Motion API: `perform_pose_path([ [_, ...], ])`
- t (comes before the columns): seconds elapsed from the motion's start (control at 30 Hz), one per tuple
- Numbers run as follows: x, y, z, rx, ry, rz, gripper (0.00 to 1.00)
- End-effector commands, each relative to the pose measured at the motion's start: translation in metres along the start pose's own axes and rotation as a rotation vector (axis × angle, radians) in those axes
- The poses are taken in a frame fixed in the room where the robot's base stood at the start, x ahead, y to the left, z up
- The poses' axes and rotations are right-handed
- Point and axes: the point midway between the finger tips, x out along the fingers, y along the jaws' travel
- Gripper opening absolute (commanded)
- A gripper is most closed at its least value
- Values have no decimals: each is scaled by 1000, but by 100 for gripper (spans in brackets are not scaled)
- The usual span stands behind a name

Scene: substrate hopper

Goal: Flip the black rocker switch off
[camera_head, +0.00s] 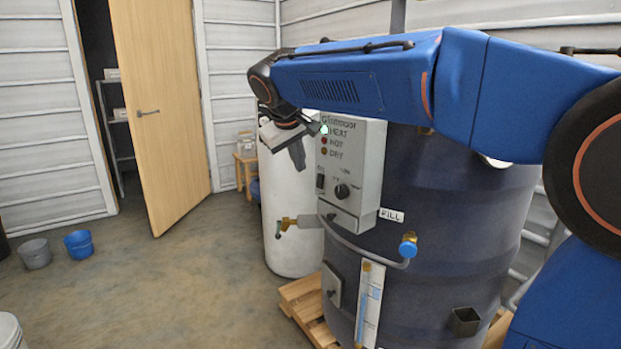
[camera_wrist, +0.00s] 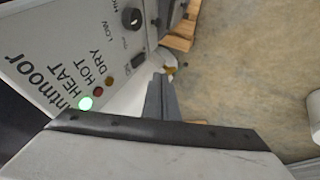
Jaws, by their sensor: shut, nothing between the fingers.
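The black rocker switch (camera_head: 320,182) is on the lower left of the front of a grey control box (camera_head: 369,150). In the wrist view the switch (camera_wrist: 138,61) is a small dark rectangle near the knob; I cannot tell which way it is tipped. My gripper (camera_head: 299,162) is shut and empty, pointing down, above and left of the switch in the head view. In the wrist view its closed fingers (camera_wrist: 161,82) are beside the box face, apart from the switch. The lamp marked HEAT (camera_wrist: 85,103) glows green.
A round black knob (camera_head: 342,191) sits right of the switch. The box is on a large dark drum (camera_head: 440,240) with a bent pipe and blue valve (camera_head: 408,245) below. A white barrel (camera_head: 285,215) stands behind my gripper.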

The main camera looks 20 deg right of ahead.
Motion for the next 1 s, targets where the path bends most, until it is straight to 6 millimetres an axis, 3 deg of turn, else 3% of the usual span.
perform_pose_path([
  [0.47, 5, 0, -1, -1, 0, 1, 0],
  [0.67, 31, 0, -1, 0, -1, 1, 0],
  [1.0, 91, 0, -1, 0, -2, 1, 0],
])
